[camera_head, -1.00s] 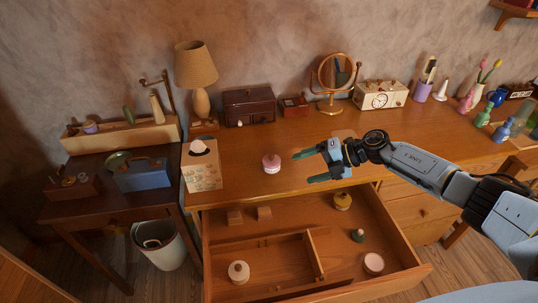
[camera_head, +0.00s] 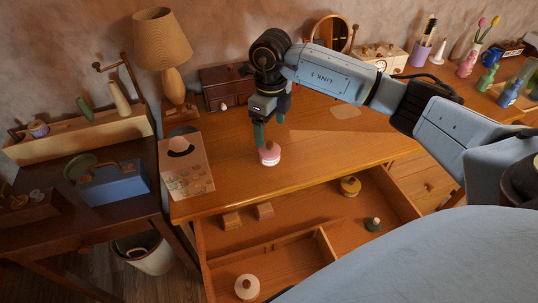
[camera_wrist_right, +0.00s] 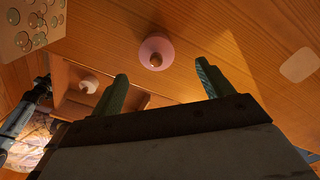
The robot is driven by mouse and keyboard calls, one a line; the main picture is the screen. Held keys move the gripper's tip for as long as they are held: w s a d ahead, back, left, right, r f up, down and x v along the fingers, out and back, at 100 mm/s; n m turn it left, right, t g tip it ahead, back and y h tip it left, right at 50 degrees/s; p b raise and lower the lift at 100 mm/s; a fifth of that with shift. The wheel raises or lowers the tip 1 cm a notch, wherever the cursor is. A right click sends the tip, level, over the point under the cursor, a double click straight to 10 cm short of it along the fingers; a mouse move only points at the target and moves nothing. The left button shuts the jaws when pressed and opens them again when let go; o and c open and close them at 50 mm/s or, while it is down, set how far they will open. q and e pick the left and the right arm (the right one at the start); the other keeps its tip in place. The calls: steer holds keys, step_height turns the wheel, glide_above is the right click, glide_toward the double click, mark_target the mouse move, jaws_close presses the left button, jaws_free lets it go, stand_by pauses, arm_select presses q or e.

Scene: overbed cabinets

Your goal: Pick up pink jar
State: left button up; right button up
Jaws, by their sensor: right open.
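The pink jar (camera_head: 269,154) stands upright on the wooden desk top near its front edge, above the open drawer. In the right wrist view the pink jar (camera_wrist_right: 156,51) lies ahead of and between the two open green fingers (camera_wrist_right: 160,82), apart from both. The right gripper is empty.
The open drawer (camera_head: 300,225) below holds a yellow jar (camera_head: 350,186), a small green jar (camera_head: 373,224) and a white jar (camera_head: 247,287). A lamp (camera_head: 165,55) and a dark red box (camera_head: 226,88) stand behind.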

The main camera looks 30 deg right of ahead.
mark_target(270, 143)
steer(key=f, duration=0.6)
steer(key=shift+s+a+f+b, duration=0.15)
steer(key=shift+a+f+b, duration=0.1)
steer(key=shift+f+b, duration=0.1)
jaws_close()
